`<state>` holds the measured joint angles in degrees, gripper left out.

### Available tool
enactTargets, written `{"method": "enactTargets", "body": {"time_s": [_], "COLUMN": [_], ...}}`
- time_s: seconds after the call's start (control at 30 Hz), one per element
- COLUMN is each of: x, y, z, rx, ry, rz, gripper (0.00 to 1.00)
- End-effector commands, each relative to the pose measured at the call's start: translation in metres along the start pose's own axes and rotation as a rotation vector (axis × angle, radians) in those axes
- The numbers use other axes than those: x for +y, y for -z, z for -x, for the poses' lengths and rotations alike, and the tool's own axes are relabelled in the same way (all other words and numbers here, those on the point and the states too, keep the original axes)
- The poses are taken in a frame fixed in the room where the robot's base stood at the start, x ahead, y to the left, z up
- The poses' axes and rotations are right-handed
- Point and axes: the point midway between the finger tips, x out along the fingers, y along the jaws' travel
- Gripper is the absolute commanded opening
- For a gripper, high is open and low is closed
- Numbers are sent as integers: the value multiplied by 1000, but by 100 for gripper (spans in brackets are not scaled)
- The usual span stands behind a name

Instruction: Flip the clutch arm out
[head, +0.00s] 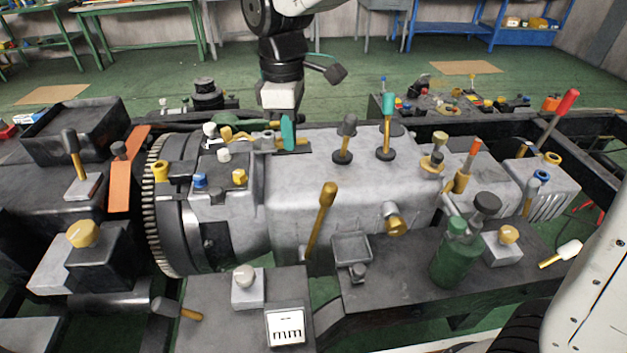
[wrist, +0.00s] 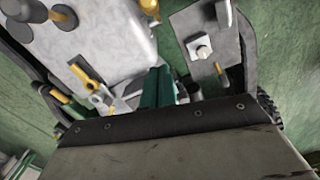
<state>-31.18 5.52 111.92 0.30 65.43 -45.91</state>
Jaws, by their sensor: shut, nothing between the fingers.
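My gripper (head: 288,134) points down over the top rear of the pale grey gearbox housing, its teal fingers together and empty. In the wrist view the teal fingers (wrist: 157,88) are also together. A thin brass-yellow piece (head: 306,144) shows beside the fingers in the head view, partly hidden by them. In the wrist view a yellow lever (wrist: 80,72) with grey round parts lies left of the fingers, apart from them. I cannot tell for sure which part is the clutch arm, or whether the fingers touch anything.
A toothed flywheel (head: 160,205) stands left of the housing. Upright levers with a grey knob (head: 349,126) and a teal knob (head: 388,104) rise to the right. A brass lever (head: 325,197) stands in front. Free air lies above the housing.

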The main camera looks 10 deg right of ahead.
Motion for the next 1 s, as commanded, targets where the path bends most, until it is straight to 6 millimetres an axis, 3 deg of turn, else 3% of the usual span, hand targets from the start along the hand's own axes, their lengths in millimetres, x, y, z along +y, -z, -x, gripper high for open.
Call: {"method": "enactTargets", "body": {"time_s": [0.27,0.63,0.8,1.0], "x": [-1,-1,0,1], "y": [-1,-2,-27,-40], "z": [-24,-102,-108,-111], "rx": [-3,-5,-1,-2], "ry": [3,5,1,2], "rz": [39,37,34,36], "gripper": [0,0,0,0]}}
